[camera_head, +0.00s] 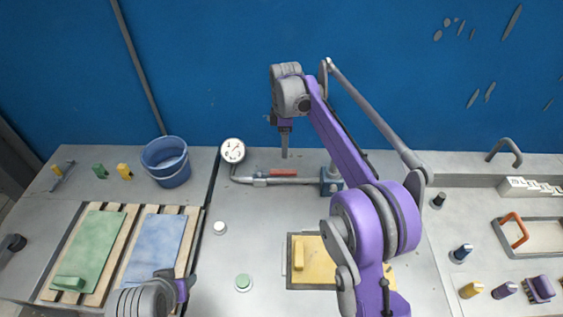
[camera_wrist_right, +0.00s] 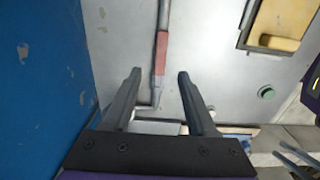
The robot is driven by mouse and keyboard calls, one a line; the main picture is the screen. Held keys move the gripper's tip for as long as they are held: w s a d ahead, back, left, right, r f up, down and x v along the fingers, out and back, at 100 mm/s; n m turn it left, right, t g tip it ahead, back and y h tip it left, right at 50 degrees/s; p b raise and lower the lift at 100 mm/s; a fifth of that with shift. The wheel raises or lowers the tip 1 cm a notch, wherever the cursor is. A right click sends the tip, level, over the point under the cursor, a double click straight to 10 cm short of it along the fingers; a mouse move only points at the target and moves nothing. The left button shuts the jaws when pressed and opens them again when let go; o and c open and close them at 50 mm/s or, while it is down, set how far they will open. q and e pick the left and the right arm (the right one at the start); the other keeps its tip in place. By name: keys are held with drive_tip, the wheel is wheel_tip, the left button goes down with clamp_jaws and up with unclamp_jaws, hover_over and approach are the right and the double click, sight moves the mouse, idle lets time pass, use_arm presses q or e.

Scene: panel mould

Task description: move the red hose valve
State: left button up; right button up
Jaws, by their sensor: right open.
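The red hose valve (camera_head: 283,172) is a red lever on a grey metal pipe near the back of the bench. In the right wrist view its red handle (camera_wrist_right: 160,55) runs up the picture, just beyond the space between the fingertips. My right gripper (camera_head: 285,155) hangs pointing down above the lever, and it also shows in the wrist view (camera_wrist_right: 156,74), open with nothing between its fingers. My left gripper (camera_head: 187,284) is at the lower left, partly in view, and its finger opening is not clear.
A round gauge (camera_head: 232,150) and a blue bucket (camera_head: 166,162) stand left of the valve. A yellow panel in a mould (camera_head: 299,277) lies in front. Green (camera_head: 244,281) and white (camera_head: 219,227) buttons sit on the bench. The blue wall (camera_head: 220,70) is close behind.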

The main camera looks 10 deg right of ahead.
sight(285, 171)
wheel_tip(285, 171, down, 10)
drive_tip(key=shift+s+f, duration=0.1)
drive_tip(key=shift+c, duration=0.3)
clamp_jaws()
idle(1.4)
